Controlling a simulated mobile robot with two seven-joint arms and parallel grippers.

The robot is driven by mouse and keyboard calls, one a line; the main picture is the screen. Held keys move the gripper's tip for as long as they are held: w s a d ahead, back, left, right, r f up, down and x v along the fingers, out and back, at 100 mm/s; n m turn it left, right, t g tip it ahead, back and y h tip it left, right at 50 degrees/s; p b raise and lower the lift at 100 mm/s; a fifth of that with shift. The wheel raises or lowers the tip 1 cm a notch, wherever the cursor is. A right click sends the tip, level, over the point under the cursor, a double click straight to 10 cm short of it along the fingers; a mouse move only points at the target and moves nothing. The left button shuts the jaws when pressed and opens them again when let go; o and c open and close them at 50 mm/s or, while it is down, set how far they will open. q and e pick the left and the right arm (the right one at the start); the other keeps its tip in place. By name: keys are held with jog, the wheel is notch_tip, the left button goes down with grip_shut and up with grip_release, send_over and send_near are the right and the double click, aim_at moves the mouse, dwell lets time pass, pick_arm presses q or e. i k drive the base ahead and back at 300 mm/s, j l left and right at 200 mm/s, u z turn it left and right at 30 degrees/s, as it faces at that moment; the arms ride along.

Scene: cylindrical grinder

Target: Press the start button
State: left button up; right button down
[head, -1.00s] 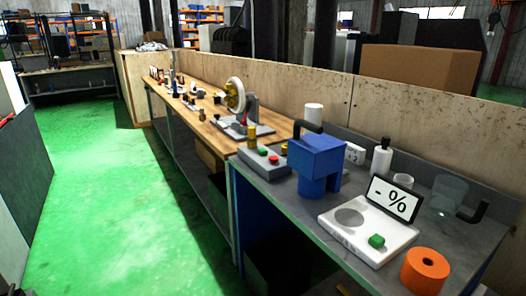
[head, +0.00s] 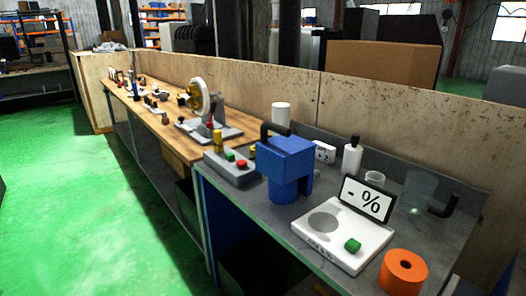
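A grey control box (head: 231,168) stands on the near end of the bench, with a green button (head: 230,157) and a red button (head: 242,164) on its top. The cylindrical grinder (head: 208,108), with a pale wheel on a grey base, sits just behind it on the wooden top. Another green button (head: 353,245) is on the white device with a "- %" display (head: 368,202), at the front right. I cannot read which button is marked start. Neither of my grippers is in view.
A blue machine with a black handle (head: 286,165) stands right beside the control box. An orange cylinder (head: 403,271), a white bottle (head: 352,155) and a clear jug (head: 419,191) stand on the grey table. Green floor (head: 85,215) at left is free.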

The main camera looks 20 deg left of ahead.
aim_at(229, 156)
jog(key=i+j+z, duration=0.15)
jog(key=j, duration=0.2)
jog(key=i+j+z, duration=0.15)
jog(key=j, duration=0.25)
jog(key=i+j+z, duration=0.2)
jog(key=j, duration=0.25)
jog(key=i+j+z, duration=0.15)
jog(key=j, duration=0.25)
jog(key=i+j, duration=0.1)
jog(key=j, duration=0.45)
jog(key=i+j, duration=0.15)
jog(key=j, duration=0.4)
jog(key=i+j, duration=0.1)
jog(key=j, duration=0.45)
jog(key=i+j+z, duration=0.1)
jog(key=j, duration=0.4)
jog(key=i+j, duration=0.15)
jog(key=j, duration=0.4)
